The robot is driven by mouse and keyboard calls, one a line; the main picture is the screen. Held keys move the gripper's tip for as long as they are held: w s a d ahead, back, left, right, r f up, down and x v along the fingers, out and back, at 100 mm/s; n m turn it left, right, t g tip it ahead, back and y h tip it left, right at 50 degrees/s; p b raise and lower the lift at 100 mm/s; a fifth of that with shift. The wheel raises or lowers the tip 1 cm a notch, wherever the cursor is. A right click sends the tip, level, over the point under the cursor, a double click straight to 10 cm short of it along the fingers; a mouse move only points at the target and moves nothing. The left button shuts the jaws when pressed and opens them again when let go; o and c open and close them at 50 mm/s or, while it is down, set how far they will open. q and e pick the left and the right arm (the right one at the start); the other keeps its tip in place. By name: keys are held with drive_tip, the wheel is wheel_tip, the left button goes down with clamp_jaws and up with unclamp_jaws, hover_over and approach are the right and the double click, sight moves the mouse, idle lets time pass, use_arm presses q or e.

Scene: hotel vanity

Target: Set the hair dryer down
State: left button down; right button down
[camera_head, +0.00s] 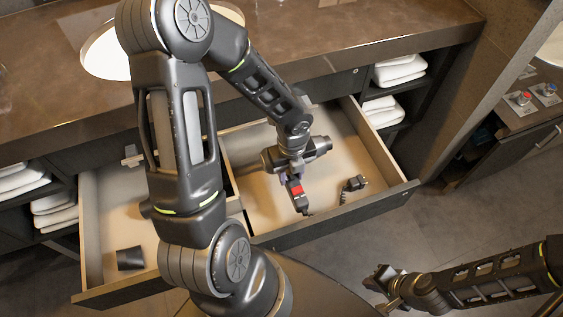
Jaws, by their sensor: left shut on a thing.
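A dark hair dryer (298,190) with a red patch on its handle is over the open right-hand drawer (262,206). My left gripper (290,173) points down into this drawer and is shut on the hair dryer. The wrist and gripper hide part of the dryer, and I cannot tell whether it touches the drawer floor. A dark coiled cord with a plug (353,184) lies in the drawer to the right of the dryer. My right gripper (377,288) is open and empty, low at the right above the floor, away from the drawer.
The open left-hand drawer (103,222) holds a small dark box (130,258). The brown counter (300,42) with a white basin (106,55) lies behind the drawers. Folded white towels (398,70) fill side shelves. The right-hand drawer's right part is mostly clear.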

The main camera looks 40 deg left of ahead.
use_arm(q)
wheel_tip(320, 180, down, 4)
drive_tip(key=shift+r+b, duration=0.15)
drive_tip(key=shift+b, duration=0.3)
drive_tip(key=w+a, duration=0.1)
drive_tip(key=w+a+p, duration=0.1)
drive_tip(key=shift+a+r, duration=0.15)
drive_tip(key=shift+a, duration=0.25)
drive_tip(key=shift+w+a, duration=0.2)
drive_tip(key=shift+a, duration=0.05)
drive_tip(key=shift+w+a, duration=0.1)
drive_tip(key=shift+a, duration=0.1)
drive_tip(key=w+a, duration=0.1)
drive_tip(key=w+a+p, duration=0.1)
drive_tip(key=a, duration=0.1)
drive_tip(key=shift+f, duration=0.65)
